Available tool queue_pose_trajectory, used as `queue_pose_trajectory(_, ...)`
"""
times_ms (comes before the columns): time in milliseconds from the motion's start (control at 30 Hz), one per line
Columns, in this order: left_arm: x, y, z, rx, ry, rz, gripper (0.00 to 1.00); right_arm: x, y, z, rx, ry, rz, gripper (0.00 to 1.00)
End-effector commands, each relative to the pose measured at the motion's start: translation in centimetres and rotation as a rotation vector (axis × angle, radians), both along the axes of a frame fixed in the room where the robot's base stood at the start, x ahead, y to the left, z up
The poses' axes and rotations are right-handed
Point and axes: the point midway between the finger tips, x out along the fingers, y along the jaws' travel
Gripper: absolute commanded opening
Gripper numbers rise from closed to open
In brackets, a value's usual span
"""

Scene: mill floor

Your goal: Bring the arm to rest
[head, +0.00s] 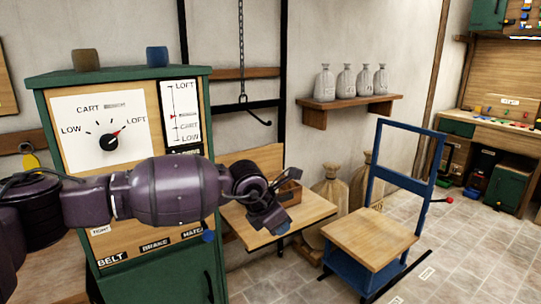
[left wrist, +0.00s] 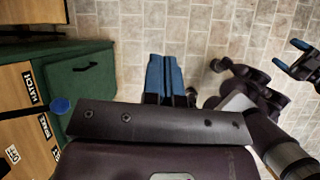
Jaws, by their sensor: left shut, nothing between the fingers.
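My left arm comes in from the left in the head view and crosses in front of the green control cabinet (head: 125,75).
The wooden table (head: 315,206) carries a small wooden box (head: 290,193), partly behind my gripper. A blue cart (head: 372,238) with a wooden deck stands to the right. Sacks (head: 330,196) stand behind it. A chain with a hook (head: 243,97) hangs above.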

Motion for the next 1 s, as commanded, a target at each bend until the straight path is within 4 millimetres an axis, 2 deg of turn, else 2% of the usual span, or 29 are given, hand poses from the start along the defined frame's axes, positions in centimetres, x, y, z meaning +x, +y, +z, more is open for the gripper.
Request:
queue_pose_trajectory(33,-1.5,-2.5,1.0,-0.129,0.047,-0.024,0.00,0.0,0.0,0.0,-0.002,0.000,0.001,0.73)
queue_pose_trajectory(100,-3.6,-5.4,2.5,-0.313,0.127,-0.040,0.00,0.0,-0.1,0.0,-0.003,0.000,0.002,0.73)
queue_pose_trajectory(200,-6.1,-8.5,4.7,-0.577,0.255,-0.032,0.00,-0.1,-0.2,0.0,-0.006,0.001,0.004,0.73)
queue_pose_trajectory(300,-8.1,-10.4,7.1,-0.839,0.398,0.014,0.00,-0.1,-0.2,0.0,-0.007,0.001,0.005,0.73)
queue_pose_trajectory(400,-9.0,-10.8,9.2,-1.094,0.550,0.101,0.00,-0.1,-0.2,0.0,-0.007,0.002,0.004,0.73)
queue_pose_trajectory(533,-8.9,-9.7,10.8,-1.374,0.735,0.253,0.00,-0.1,-0.2,0.0,-0.007,0.002,0.004,0.73)
queue_pose_trajectory(667,-7.9,-7.2,10.8,-1.605,0.903,0.435,0.00,-0.1,-0.2,-0.1,-0.006,0.003,0.004,0.73)
queue_pose_trajectory(867,-6.4,-2.1,8.0,-1.880,1.131,0.751,0.00,-0.1,0.0,-0.1,0.001,0.002,-0.001,0.73)
queue_pose_trajectory(1000,-5.9,2.0,4.5,-2.026,1.267,0.983,0.00,-0.1,0.1,-0.1,0.003,0.002,-0.003,0.73)
